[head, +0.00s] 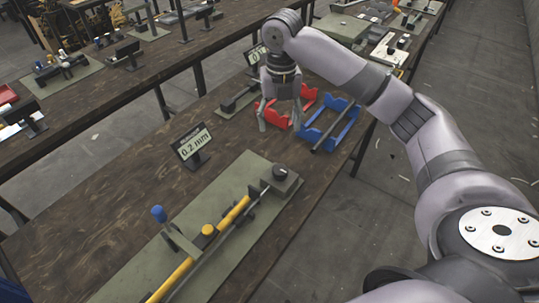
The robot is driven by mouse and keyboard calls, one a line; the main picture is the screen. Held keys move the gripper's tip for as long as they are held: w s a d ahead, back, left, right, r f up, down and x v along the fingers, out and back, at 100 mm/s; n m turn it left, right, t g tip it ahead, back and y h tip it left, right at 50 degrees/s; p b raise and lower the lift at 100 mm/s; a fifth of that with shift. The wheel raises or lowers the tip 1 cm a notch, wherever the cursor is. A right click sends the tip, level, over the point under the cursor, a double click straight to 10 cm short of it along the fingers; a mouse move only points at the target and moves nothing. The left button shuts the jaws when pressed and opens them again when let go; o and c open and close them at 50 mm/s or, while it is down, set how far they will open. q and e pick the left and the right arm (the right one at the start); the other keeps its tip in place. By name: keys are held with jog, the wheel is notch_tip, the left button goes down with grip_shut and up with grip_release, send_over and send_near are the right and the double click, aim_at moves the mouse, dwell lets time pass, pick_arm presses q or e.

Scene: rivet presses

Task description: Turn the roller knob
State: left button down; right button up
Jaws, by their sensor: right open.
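A dark round knob (280,171) sits on a grey-green block at the far right end of a green base plate (226,183) on the near bench. A yellow-and-grey roller bar (234,213) runs along the plate, with a yellow knob (209,230) and a blue-topped lever (159,213) by it. I cannot tell for sure which knob is the roller knob. My right gripper (279,115) points down with its fingers apart, beyond the plate, in front of the red holder. No knob is between its fingers. My left gripper is not in view.
A red holder (304,97) and a blue holder (338,125) stand close to the right gripper. Other benches with fixtures lie at the left and back. The bench's left part is bare.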

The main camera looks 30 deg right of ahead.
jog(key=s+f, duration=0.1)
jog(key=s, duration=0.1)
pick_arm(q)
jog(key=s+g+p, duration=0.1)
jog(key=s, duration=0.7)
pick_arm(e)
send_over(280, 169)
notch_tip(280, 169, down, 8)
jog(key=shift+s+r+p, duration=0.1)
jog(key=shift+p, duration=0.35)
notch_tip(280, 169, down, 5)
jog(key=shift+r+p, duration=0.1)
jog(key=shift+p, duration=0.3)
jog(key=shift+f, duration=1.4)
jog(key=c, duration=1.2)
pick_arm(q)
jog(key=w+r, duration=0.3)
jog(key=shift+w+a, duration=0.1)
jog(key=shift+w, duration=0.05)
pick_arm(e)
jog(key=shift+o, duration=0.2)
